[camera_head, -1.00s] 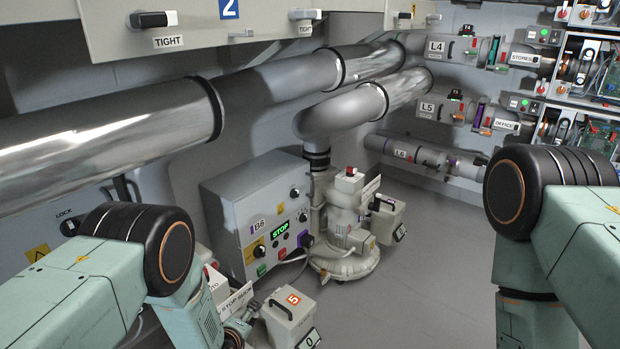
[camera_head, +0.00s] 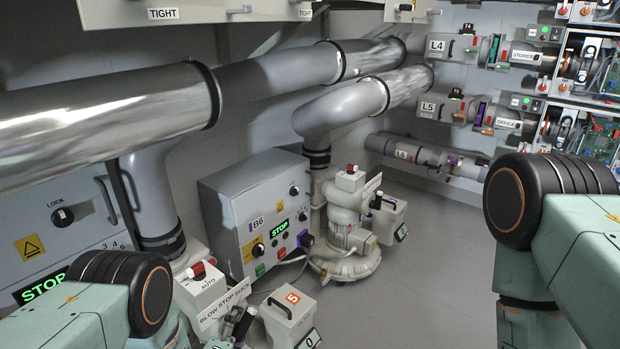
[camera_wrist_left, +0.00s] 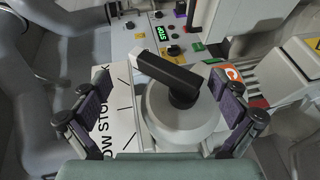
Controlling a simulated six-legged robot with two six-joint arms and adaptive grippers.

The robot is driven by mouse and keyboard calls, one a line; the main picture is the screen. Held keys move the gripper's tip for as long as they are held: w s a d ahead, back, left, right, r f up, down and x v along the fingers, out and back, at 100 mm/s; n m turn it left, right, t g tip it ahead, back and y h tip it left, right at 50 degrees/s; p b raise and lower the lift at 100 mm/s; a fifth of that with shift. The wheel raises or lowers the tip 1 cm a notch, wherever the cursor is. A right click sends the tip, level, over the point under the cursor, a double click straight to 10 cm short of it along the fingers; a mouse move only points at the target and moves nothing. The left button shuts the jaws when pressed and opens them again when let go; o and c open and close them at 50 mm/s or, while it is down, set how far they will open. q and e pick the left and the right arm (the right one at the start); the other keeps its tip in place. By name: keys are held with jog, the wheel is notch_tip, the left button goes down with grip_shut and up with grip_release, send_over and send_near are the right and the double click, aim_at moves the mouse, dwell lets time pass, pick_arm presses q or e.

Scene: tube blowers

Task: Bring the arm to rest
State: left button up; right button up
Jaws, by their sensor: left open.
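My left gripper (camera_wrist_left: 163,95) shows in the left wrist view with its two dark fingers spread wide. Between and ahead of them is a black lever (camera_wrist_left: 168,72) on a round grey valve body (camera_wrist_left: 185,118). No finger visibly touches the lever. Beside it is a white label plate (camera_wrist_left: 122,115) with partly hidden words; in the head view the plate (camera_head: 224,307) reads BLOW STOP SUCK. My left arm (camera_head: 125,295) comes in low at the left and hides much of that corner. My right arm (camera_head: 530,210) stands at the right; its gripper is out of frame.
The grey B6 control box (camera_head: 225,195) shows a green STOP display (camera_head: 279,227). A pale blower (camera_head: 345,240) stands beside it. A box marked 5 (camera_head: 288,315) stands in front. Large pipes (camera_head: 100,115) run overhead. The floor (camera_head: 440,270) is clear toward the right.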

pick_arm(q)
jog(key=t+b, duration=0.1)
jog(key=n+t+b, duration=0.1)
jog(key=shift+s+a+f+h+b, duration=0.2)
jog(key=shift+h+b, duration=0.1)
jog(key=shift+r+p+v, duration=0.25)
jog(key=shift+p+v, duration=0.5)
jog(key=shift+v, duration=0.35)
jog(key=shift+s+a, duration=0.1)
jog(key=shift+s, duration=0.4)
pick_arm(e)
jog(key=shift+f, duration=0.65)
